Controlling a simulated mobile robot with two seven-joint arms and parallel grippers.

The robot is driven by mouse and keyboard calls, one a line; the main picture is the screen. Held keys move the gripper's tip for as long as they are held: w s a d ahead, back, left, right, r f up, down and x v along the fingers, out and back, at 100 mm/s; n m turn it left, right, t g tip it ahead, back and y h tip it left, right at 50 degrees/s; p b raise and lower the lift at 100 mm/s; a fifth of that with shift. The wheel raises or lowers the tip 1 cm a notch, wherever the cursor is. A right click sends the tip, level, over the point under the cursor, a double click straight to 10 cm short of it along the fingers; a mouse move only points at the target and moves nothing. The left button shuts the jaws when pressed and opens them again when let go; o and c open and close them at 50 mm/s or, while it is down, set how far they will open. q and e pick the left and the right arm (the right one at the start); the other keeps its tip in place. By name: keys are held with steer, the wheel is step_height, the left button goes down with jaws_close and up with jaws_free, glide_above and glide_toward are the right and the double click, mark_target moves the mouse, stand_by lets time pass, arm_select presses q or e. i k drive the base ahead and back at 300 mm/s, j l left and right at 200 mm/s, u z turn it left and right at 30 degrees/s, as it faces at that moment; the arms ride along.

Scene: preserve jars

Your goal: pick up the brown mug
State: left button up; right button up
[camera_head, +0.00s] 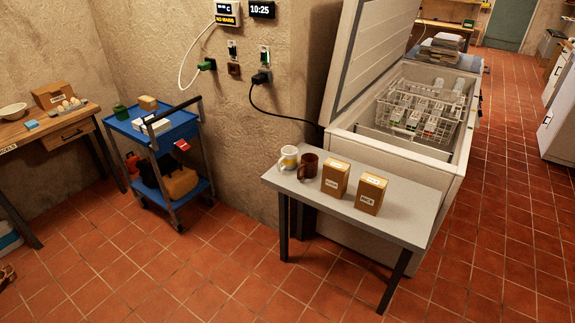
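The brown mug (310,167) stands upright on a small grey table (405,221) in front of the open chest freezer. A white mug with a yellow mark (288,158) stands close beside it on the left. A brown box (335,178) stands just to its right, and a second brown box (370,192) is further right. The brown mug's handle shows on its left side, towards the front. Neither of my grippers shows in the head view.
The open chest freezer (343,145) stands behind the table, with a wire basket (425,108) of packages inside. A blue trolley (187,128) stands at the left by the wall. A black cable (262,105) hangs from a wall socket behind the table. The tiled floor in front is clear.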

mark_target(308, 167)
steer(key=k+z, duration=0.2)
steer(key=i+j+z, duration=0.1)
steer(key=i+j, duration=0.15)
steer(key=i+j+z, duration=0.1)
steer(key=i+j, duration=0.15)
steer(key=j, duration=0.15)
steer(key=i+j+z, duration=0.1)
steer(key=i+j, duration=0.15)
steer(key=i+j+z, duration=0.1)
steer(key=j, duration=0.35)
steer(key=i+j+z, duration=0.1)
steer(key=i+j, duration=0.2)
steer(key=i+j+z, duration=0.1)
steer(key=j, duration=0.35)
steer(key=i+j+z, duration=0.1)
steer(key=i+j, duration=0.2)
steer(key=j, duration=0.15)
steer(key=i+j+z, duration=0.15)
steer(key=j, duration=0.25)
